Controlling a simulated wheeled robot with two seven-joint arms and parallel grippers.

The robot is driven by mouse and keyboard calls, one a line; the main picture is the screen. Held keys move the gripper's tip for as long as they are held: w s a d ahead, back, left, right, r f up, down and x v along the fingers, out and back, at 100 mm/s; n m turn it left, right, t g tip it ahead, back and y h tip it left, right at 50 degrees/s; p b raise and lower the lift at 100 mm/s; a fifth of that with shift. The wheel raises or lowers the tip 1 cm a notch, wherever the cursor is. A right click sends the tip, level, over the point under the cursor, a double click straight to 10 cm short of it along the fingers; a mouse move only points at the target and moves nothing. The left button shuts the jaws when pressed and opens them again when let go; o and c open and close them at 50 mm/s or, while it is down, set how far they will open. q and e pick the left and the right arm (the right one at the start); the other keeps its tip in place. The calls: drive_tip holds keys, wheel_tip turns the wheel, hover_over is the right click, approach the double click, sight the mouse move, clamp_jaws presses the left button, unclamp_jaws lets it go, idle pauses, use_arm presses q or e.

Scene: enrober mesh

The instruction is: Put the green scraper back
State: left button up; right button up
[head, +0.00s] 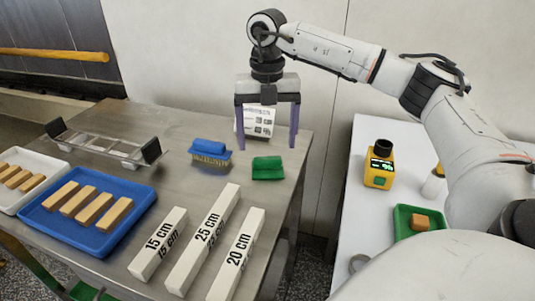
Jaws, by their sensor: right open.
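A small green piece (267,168) lies on the steel table near its right edge. It looks like a pad or a folded cloth, and I cannot tell whether it is the green scraper. No other clear scraper shape shows. My right gripper (267,141) points down with its purple fingers spread wide, above and behind the green piece and apart from it. A white printed item (260,121) shows between the fingers, seemingly behind them. My left gripper is not in view.
A blue brush (210,152) lies left of the green piece. Three white length blocks (210,240), a blue tray (48,225) of bars and a metal mesh frame (100,147) are on the steel table. A white table (345,215) at right holds a yellow device (379,168) and a green tray (402,226).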

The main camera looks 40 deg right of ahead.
sight(267, 159)
drive_tip(key=shift+r, duration=2.75)
